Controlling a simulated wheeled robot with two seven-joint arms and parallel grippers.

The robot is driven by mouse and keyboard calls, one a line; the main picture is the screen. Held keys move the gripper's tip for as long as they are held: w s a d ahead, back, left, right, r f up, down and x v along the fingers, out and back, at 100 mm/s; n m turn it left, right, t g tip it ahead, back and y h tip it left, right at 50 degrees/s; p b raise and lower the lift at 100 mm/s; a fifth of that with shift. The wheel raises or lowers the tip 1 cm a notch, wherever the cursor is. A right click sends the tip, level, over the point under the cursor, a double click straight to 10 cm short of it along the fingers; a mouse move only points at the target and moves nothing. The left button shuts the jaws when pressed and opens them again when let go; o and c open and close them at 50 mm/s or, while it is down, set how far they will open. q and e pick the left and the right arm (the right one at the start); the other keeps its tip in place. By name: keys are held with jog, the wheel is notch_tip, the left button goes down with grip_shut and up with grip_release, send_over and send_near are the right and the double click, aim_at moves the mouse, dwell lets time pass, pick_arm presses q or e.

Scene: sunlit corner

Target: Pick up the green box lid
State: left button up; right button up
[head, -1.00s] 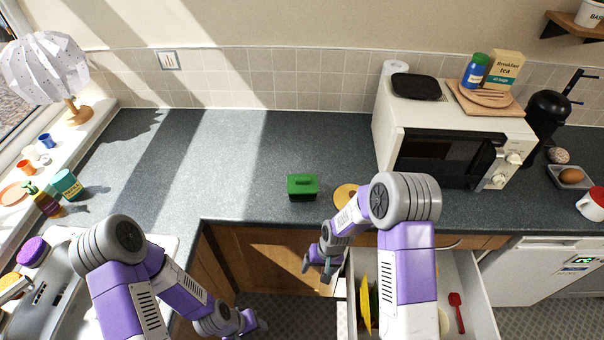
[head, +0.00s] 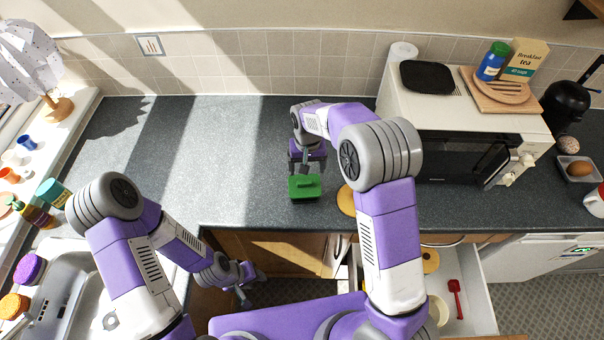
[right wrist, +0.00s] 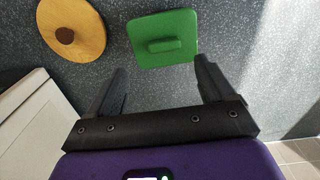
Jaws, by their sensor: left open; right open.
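The green box lid (head: 304,188), with a raised bar handle, sits on a small box near the counter's front edge. The box body is mostly hidden beneath it. My right gripper (head: 310,166) is open, just behind and above the lid in the head view. In the right wrist view the lid (right wrist: 163,40) lies just beyond the open fingertips (right wrist: 160,68), roughly between them sideways. Nothing is held. My left gripper (head: 246,288) is open and empty, low in front of the cabinets, away from the lid.
A round wooden disc with a dark knob (right wrist: 72,28) lies beside the lid. The microwave (head: 465,145) stands to the right, with a black tray on top. An open drawer (head: 478,290) juts out at lower right. The counter left of the lid (head: 225,150) is clear.

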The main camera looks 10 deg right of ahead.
aim_at(304, 182)
jog(key=f, duration=0.7)
jog(key=shift+s+a+p, duration=0.15)
jog(key=shift+a+p, duration=0.2)
jog(key=shift+p, duration=0.05)
jog(key=shift+r, duration=0.1)
jog(key=c, duration=1.1)
